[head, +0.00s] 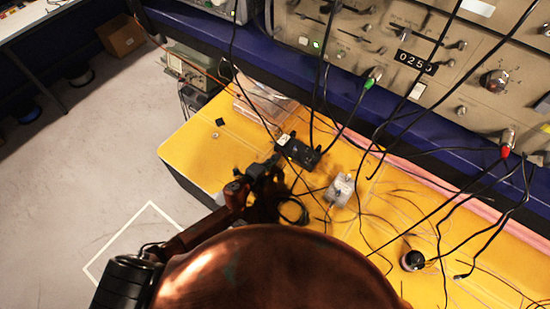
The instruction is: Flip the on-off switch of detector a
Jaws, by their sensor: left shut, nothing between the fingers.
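A small black box (299,152) with a pale spot on its left end lies on the yellow bench top (215,160). A small silver-grey box (341,190) sits to its lower right. No readable label shows which device is detector a, and its switch is too small to make out. My left gripper (270,165) is shut and empty at the lower left of the black box, its tip close to the box's left end. I cannot tell whether it touches. My right gripper is not in view.
Black cables hang from the instrument rack (400,60) and cross the bench around the boxes. A clear plastic case (262,103) stands behind the black box. A round black-and-white part (412,260) sits at lower right. The bench's left part is mostly clear.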

